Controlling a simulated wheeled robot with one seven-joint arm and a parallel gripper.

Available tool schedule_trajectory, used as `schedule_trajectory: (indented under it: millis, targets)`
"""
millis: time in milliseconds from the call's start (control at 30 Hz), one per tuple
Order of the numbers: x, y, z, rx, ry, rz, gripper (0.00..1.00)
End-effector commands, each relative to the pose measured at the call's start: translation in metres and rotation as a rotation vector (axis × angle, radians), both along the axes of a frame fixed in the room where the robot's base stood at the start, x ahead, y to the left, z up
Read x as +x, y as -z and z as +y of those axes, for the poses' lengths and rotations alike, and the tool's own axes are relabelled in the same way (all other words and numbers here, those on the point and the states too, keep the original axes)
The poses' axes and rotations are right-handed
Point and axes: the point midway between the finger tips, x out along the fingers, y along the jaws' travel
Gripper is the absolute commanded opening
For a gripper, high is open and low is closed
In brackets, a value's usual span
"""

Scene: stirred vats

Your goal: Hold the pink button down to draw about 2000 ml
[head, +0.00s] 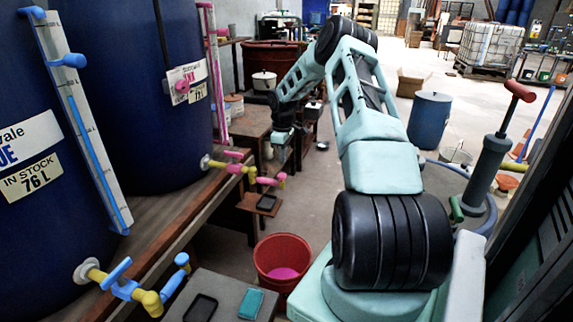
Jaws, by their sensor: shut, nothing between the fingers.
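The pink button (181,86) is a small round knob at the lower left of a white label plate (198,92) on the front of the second dark blue vat (140,110). Nothing touches it in this view. A pink tap (240,168) with yellow fittings comes out low on that vat. A red bucket (262,252) stands on the floor below, with pink liquid (284,273) in its bottom. My gripper (281,142) is small and dark at the arm's far end, right of the button and apart from it. It is shut and empty; its fingertips are hard to make out.
A pink-edged level gauge (216,75) stands beside the vat. Nearer left, another vat (55,215) has a blue gauge (82,120) and blue tap (125,285). A wooden ledge (165,225) runs under the vats. Open floor (385,75) lies beyond my arm.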

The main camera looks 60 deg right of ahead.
Motion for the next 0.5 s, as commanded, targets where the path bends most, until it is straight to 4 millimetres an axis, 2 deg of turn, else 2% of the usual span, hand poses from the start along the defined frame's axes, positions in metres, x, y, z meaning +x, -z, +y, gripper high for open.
schedule_trajectory:
  millis: [100, 200, 333, 500]
  targets:
    - [0.002, -0.027, 0.001, -0.003, -0.003, -0.005, 0.0]
    - [0.002, -0.047, 0.001, -0.003, -0.003, -0.005, 0.0]
    - [0.003, -0.064, 0.001, -0.002, -0.003, -0.006, 0.0]
    - [0.003, -0.074, 0.001, -0.001, -0.004, -0.004, 0.0]
